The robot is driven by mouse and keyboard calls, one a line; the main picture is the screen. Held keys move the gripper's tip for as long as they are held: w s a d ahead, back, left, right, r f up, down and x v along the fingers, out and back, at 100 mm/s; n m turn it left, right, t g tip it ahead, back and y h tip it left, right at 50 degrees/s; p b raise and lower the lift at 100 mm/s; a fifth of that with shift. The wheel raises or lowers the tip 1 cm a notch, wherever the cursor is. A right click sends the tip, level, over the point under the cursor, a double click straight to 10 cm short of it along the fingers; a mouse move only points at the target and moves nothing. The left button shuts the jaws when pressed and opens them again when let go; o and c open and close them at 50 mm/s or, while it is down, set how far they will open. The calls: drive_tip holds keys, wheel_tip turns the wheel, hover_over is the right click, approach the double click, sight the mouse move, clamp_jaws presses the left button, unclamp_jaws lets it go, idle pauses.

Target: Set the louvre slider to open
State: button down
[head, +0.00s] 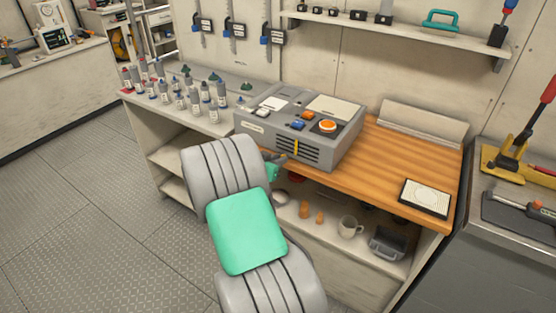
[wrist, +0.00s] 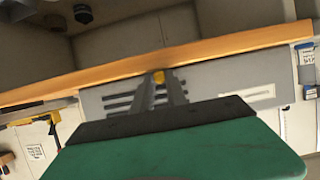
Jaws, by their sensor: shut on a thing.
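The louvre slider is a small yellow tab (head: 296,146) on the front face of a grey box-shaped unit (head: 345,143). Dark louvre slots (head: 313,152) lie just right of it in the head view. My gripper (head: 282,157) reaches that front face from the near left. In the wrist view, the slider (wrist: 158,76) shows at the tips of my gripper (wrist: 160,88), whose two fingers are shut on it. The slots (wrist: 118,100) show left of the fingers there. The fingers hide part of the slider and the face around it.
The unit stands on a wooden bench top (head: 405,165), with an orange round knob (head: 327,126) on top. Several small bottles (head: 180,98) stand to the left. A framed white panel (head: 425,197) lies at right. An open shelf below holds a mug (head: 349,227).

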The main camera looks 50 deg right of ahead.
drive_tip(key=s, duration=0.6)
drive_tip(key=s+d, duration=0.1)
drive_tip(key=s, duration=0.2)
drive_tip(key=shift+s, duration=0.1)
drive_tip(key=c, duration=1.3)
unclamp_jaws()
drive_tip(key=shift+c, duration=0.2)
drive_tip(key=shift+a, duration=0.15)
drive_tip(key=b, duration=0.1)
approach(309, 165)
drive_tip(key=v, duration=0.3)
drive_tip(key=shift+s+a, duration=0.1)
drive_tip(key=shift+a, duration=0.1)
